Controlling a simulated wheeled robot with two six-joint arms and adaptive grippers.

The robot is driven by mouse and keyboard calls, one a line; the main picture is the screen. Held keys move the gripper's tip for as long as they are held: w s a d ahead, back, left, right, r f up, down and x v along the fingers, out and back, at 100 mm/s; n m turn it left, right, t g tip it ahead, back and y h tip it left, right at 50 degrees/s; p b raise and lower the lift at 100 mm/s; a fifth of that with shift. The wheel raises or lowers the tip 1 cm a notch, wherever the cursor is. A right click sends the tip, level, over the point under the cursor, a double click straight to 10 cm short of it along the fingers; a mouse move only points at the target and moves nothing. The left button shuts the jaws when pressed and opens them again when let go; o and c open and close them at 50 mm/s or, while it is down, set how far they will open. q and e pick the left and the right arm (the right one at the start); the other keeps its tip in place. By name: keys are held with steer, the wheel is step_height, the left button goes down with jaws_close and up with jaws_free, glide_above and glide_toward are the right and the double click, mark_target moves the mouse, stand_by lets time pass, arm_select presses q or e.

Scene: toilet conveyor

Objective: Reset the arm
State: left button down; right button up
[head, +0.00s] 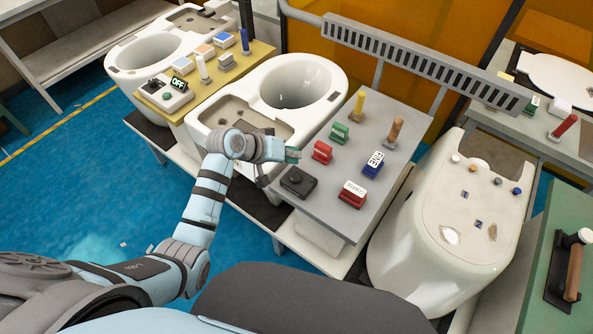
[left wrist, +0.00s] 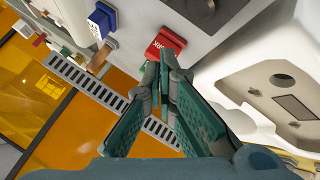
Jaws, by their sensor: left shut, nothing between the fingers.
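My left gripper (head: 293,155) shows in the head view, at the end of my light blue arm. It hangs over the left edge of the grey stamp table (head: 330,205), next to the middle toilet (head: 330,95). In the left wrist view its green fingers (left wrist: 165,72) meet at the tips with nothing between them. A red stamp (head: 322,152) lies just right of the fingertips in the head view. Whether the gripper touches anything there, I cannot tell. My right gripper is in neither view.
The table also bears a black ink pad (head: 298,182), a green stamp (head: 339,133), a blue stamp (head: 373,164) and another red stamp (head: 352,194). A slotted metal rail (head: 425,66) runs behind. A toilet body (head: 445,240) stands at right. Blue floor (head: 70,160) is open at left.

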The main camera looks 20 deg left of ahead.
arm_select(q)
steer(key=shift+f, duration=0.1)
steer(key=s+a+f+m+g+y, duration=0.1)
steer(key=s+a+f+y, duration=0.15)
steer(key=s, duration=0.75)
steer(key=s+a+f+g+y, duration=0.15)
steer(key=s+a, duration=0.25)
steer(key=s, duration=0.6)
steer(key=s+a+f+m+g+y, duration=0.1)
steer(key=s+a+y, duration=0.25)
steer(key=s, duration=0.65)
steer(key=s+a+f+g+b, duration=0.1)
steer(key=s+f+b, duration=0.1)
steer(key=f, duration=1)
steer(key=s+a+f+b, duration=0.1)
steer(key=s+a+f, duration=0.1)
steer(key=f, duration=1)
steer(key=s+f+g+b, duration=0.1)
steer(key=s+f, duration=1.1)
steer(key=shift+s+n+h+b, duration=0.3)
steer(key=shift+h+b, duration=0.05)
steer(key=shift+b, duration=0.05)
steer(key=shift+w+d+f, duration=0.1)
steer(key=shift+w, duration=0.05)
